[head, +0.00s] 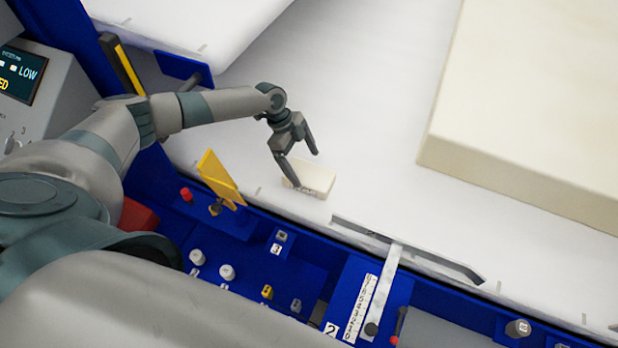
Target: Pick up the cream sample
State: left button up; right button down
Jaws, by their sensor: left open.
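The cream sample (314,180) is a small pale block lying on the white table (380,110), near its front edge. My left gripper (302,166) is open just above and at the left of the block. One finger is over the block's left end and the other is behind it. I cannot tell whether a finger touches it. My right gripper is not in view.
A large cream foam slab (530,110) lies on the table at the right. A blue panel (260,255) with knobs and switches runs along the front. A yellow flap (221,178) stands up left of the sample. A display (18,75) is at the far left.

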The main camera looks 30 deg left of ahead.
aim_at(309, 173)
pick_arm(q)
jog(key=b+x, duration=0.1)
jog(key=x, duration=0.4)
jog(key=shift+s, duration=0.15)
jog(key=c, duration=1.1)
